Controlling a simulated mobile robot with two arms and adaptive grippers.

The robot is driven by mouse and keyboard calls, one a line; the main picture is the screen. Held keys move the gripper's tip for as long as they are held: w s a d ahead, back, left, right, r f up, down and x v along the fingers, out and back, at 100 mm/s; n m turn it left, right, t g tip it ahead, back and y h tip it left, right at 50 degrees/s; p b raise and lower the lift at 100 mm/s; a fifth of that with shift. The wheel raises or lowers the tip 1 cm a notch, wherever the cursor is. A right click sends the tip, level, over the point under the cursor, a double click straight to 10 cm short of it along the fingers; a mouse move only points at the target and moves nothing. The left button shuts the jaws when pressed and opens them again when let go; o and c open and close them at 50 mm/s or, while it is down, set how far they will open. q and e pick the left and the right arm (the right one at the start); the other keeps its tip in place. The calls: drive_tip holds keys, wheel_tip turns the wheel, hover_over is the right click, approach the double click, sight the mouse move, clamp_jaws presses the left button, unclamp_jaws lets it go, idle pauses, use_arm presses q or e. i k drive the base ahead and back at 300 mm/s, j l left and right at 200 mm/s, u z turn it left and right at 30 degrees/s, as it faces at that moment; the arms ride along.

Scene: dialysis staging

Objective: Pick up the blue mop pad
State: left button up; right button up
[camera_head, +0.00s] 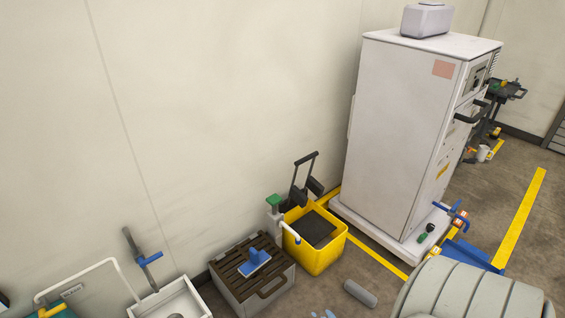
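A small blue block-like thing with a pale lower edge (254,262) lies on top of the dark slatted lid of a grey box (270,287). It may be the blue mop pad, but it is too small to be sure. Another flat blue piece (468,255) lies on the floor by the white cabinet, partly hidden by a grey ribbed shape. Neither of my grippers is in view.
A yellow bucket (324,258) stands right of the grey box, near a tall white cabinet (400,135). A white basin (172,304) stands to the left. A grey cylinder (360,293) lies on the floor. Open floor (495,205) shows at the right.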

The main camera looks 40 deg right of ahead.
sight(257, 260)
drive_tip(key=i+z, duration=0.15)
drive_tip(key=z, duration=0.3)
drive_tip(key=i+j+z, duration=0.15)
drive_tip(key=z, duration=0.3)
drive_tip(key=i+j+z, duration=0.15)
drive_tip(key=z, duration=0.3)
drive_tip(key=i+j+z, duration=0.1)
drive_tip(key=j+z, duration=0.2)
drive_tip(key=z, duration=0.15)
